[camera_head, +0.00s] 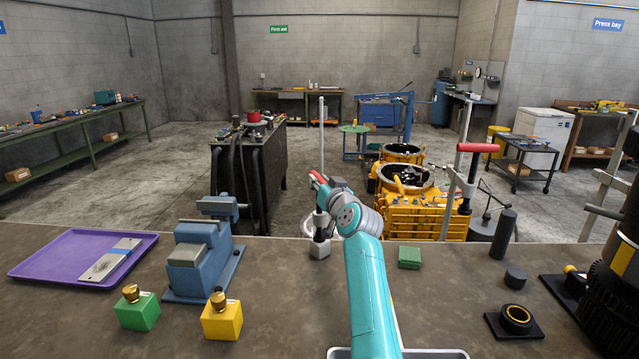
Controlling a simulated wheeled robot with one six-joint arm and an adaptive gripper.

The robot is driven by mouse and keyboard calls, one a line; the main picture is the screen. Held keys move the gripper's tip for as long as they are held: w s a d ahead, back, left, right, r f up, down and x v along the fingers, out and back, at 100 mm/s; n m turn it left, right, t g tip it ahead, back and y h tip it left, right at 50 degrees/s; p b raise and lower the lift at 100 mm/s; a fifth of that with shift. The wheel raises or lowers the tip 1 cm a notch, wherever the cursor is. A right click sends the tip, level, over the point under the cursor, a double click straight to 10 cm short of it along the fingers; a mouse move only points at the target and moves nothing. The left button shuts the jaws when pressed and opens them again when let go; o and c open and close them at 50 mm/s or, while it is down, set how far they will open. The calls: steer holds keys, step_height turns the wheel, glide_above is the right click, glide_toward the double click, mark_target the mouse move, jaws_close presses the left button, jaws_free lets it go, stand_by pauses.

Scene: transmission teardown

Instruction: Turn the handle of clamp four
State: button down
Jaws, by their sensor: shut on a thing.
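A grey bar clamp stands at the table's far edge, with a tall upright bar (321,130) and a foot (319,248). Its red handle (318,177) is at the end of my teal arm. My gripper (325,183) is shut on this red handle; its fingers are small and partly hidden by my wrist. A second clamp with a red handle (478,148) stands upright to the right at the same edge. Part of another grey clamp (605,175) shows at the far right. I see no number on any clamp.
A blue vise (203,262), purple tray (35,261), green block (137,311) and yellow block (221,318) are on the left of the table. A green pad (409,257) and dark cylinders (503,235) are on the right. Yellow housings (412,208) stand beyond the edge.

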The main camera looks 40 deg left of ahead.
steer(key=shift+s+a+m+t+h, duration=0.1)
steer(key=shift+m+t+h, duration=1.5)
steer(key=shift+h, duration=0.3)
steer(key=shift+s+a+m+t+h, duration=0.1)
steer(key=shift+m+t+h, duration=1.5)
steer(key=shift+h, duration=0.3)
steer(key=shift+w+m+t+h, duration=0.1)
steer(key=shift+m+t+h, duration=0.5)
steer(key=shift+m+h, duration=1.05)
steer(key=shift+d+f+h, duration=0.1)
steer(key=shift+f+h, duration=0.05)
steer(key=shift+h, duration=1)
steer(key=c, duration=1)
jaws_free()
steer(key=s+d, duration=0.1)
steer(key=s, duration=1.1)
steer(key=shift+d, duration=0.15)
